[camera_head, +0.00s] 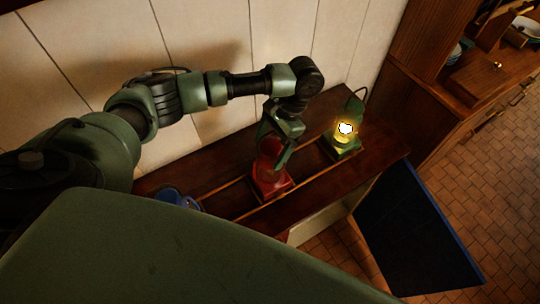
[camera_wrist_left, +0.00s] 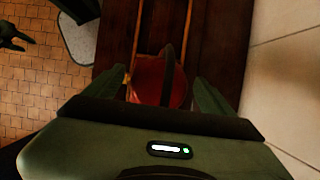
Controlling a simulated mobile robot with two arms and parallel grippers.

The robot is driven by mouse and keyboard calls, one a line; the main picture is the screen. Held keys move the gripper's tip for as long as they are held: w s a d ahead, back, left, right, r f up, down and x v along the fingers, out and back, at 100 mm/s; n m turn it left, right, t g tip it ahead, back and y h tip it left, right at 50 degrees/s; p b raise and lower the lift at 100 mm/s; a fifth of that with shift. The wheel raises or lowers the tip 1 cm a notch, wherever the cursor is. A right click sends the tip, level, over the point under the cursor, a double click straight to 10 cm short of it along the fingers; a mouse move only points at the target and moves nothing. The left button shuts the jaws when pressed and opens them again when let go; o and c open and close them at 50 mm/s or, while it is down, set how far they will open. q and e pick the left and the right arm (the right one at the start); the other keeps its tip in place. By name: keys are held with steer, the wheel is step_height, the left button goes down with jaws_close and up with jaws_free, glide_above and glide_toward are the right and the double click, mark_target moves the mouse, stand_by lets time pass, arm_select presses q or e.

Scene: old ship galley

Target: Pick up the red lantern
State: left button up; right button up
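The red lantern (camera_head: 270,180) stands on a dark wooden shelf between two rails. My left gripper (camera_head: 274,140) reaches down over it from above, with its fingers around the lantern's upper part. In the left wrist view the red lantern (camera_wrist_left: 158,78) and its dark arched handle lie between the two fingers of my left gripper (camera_wrist_left: 160,92). A gap shows between the lantern and the fingers, so the gripper is open. A dark green shape at the left edge of the wrist view, likely my right gripper (camera_wrist_left: 14,38), is small and partly cut off.
A lit green lantern (camera_head: 345,146) stands on the shelf (camera_head: 370,163) to the right of the red one. A blue object (camera_head: 178,198) is at the left, partly hidden by my body. A tiled wall (camera_head: 235,40) runs close behind. A dark blue panel (camera_head: 415,235) stands at the right.

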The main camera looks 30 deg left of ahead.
arm_select(q)
steer(key=c, duration=1.5)
steer(key=shift+w, duration=0.1)
jaws_close()
arm_select(e)
steer(key=shift+s+d, duration=0.3)
steer(key=shift+s, duration=0.3)
arm_select(q)
steer(key=shift+r, duration=0.15)
arm_select(e)
steer(key=shift+f, duration=0.1)
